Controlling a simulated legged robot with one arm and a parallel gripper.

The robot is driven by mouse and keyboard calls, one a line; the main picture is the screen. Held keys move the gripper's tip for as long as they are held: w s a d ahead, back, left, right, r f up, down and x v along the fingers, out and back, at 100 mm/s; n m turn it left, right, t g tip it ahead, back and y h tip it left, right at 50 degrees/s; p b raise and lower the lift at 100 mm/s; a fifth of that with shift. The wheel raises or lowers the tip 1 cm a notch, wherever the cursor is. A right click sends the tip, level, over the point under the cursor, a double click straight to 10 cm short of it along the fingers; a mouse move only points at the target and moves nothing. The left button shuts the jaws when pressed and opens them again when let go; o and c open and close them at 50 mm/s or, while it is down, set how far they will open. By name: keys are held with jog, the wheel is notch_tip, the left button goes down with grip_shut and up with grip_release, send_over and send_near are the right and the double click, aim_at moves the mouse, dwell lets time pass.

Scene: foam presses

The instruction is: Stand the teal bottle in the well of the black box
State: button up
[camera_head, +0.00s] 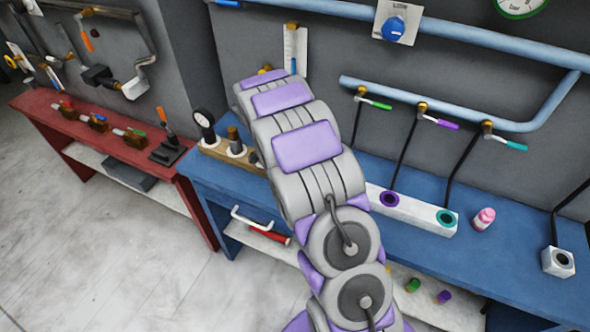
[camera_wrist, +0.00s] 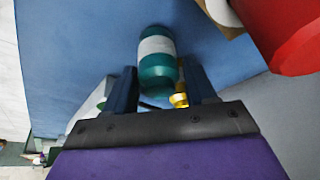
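The teal bottle (camera_wrist: 157,68), with a white label band, lies between the two fingers of my gripper (camera_wrist: 160,82) in the wrist view. Its far part reaches beyond the fingertips, over the blue bench top. The fingers are very close to its sides; I cannot tell whether both touch it. In the head view my arm hides my gripper and the bottle. A small pale box (camera_head: 558,262) with a black-ringed well stands at the far right, a black hose running above it. No plainly black box with a well shows.
A long white block (camera_head: 420,215) with purple and teal wells stands on the blue bench (camera_head: 515,260). A pink bottle (camera_head: 484,218) stands to its right. A large red object (camera_wrist: 288,35) is close at upper right in the wrist view.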

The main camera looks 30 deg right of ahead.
jog(key=shift+a+r, duration=0.1)
jog(key=shift+a, duration=0.45)
jog(key=shift+c, duration=2.3)
jog(key=shift+d, duration=0.95)
jog(key=c, duration=0.4)
